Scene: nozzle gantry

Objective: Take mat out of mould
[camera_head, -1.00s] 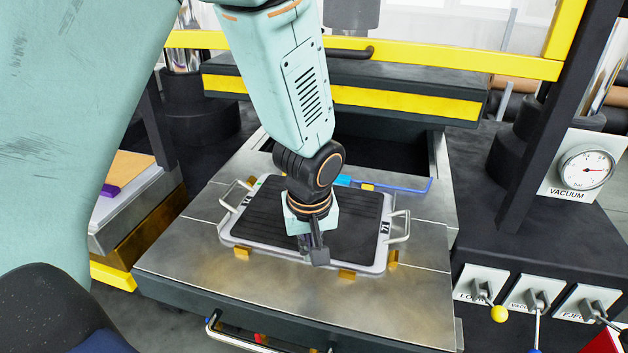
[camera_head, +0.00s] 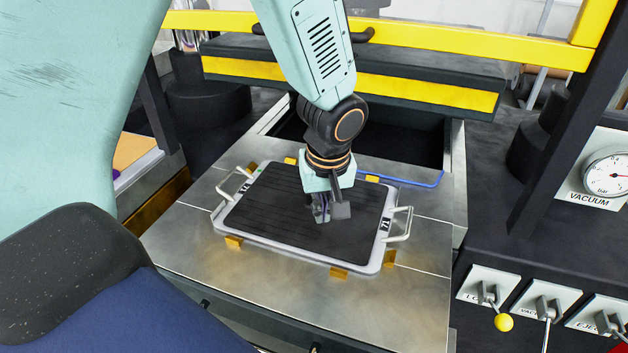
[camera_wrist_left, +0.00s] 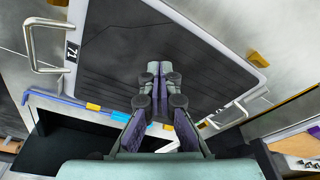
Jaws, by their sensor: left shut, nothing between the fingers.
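The mould (camera_head: 376,267) is a pale grey tray with a wire handle at each short end, lying on the metal plate. The mat (camera_head: 270,215) is a black ribbed sheet lying inside the mould's rim. In the left wrist view the mat (camera_wrist_left: 120,60) fills the area beyond the fingers, and the mould's rim (camera_wrist_left: 215,38) borders it. My left gripper (camera_head: 331,215) points down over the middle of the mat, shut and empty. In the left wrist view its fingertips (camera_wrist_left: 159,70) are together. I cannot tell whether they touch the mat. My right gripper is not in view.
Orange clips (camera_head: 233,242) sit around the mould. A blue rod (camera_head: 405,180) lies behind it, before a dark opening. A yellow-striped press beam (camera_head: 400,95) crosses behind my arm. Levers (camera_head: 488,292) and a vacuum gauge (camera_head: 605,178) stand at the right. The plate's front is bare.

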